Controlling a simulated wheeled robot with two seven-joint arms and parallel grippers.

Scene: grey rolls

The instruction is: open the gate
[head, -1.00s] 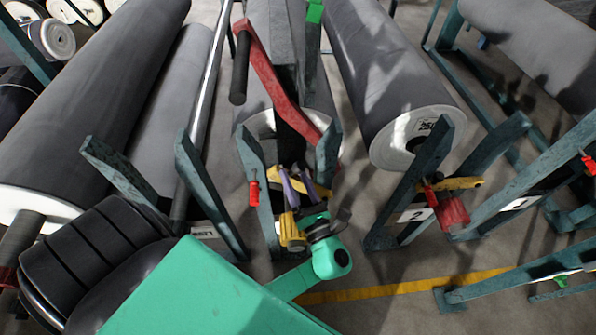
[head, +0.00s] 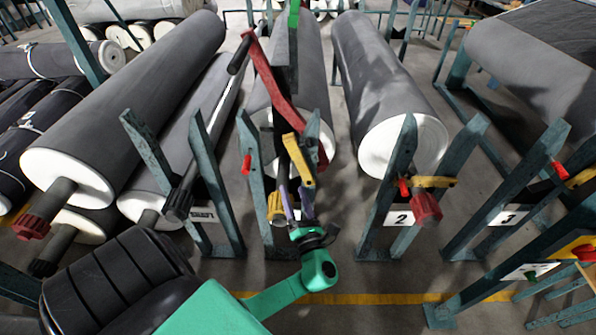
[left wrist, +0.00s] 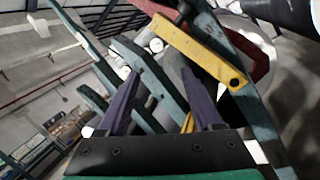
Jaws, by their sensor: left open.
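The gate is the yellow bar (head: 298,160) on the middle stand (head: 250,165), in front of the middle grey roll. It is tilted up steeply, its upper end to the left and its lower end near the right post. In the left wrist view the yellow bar (left wrist: 195,50) runs slanting above the fingers. My left gripper (head: 294,203) has purple fingers and is just below the bar. In the left wrist view the gripper (left wrist: 162,100) is open, with no bar between its fingertips. My right gripper is not in view.
A red arm (head: 272,80) crosses above the middle stand. Stand posts flank my left gripper closely. Stand 2 (head: 398,218) to the right has a level yellow bar (head: 434,182). Large grey rolls lie left and right. A yellow line (head: 380,298) marks the open floor in front.

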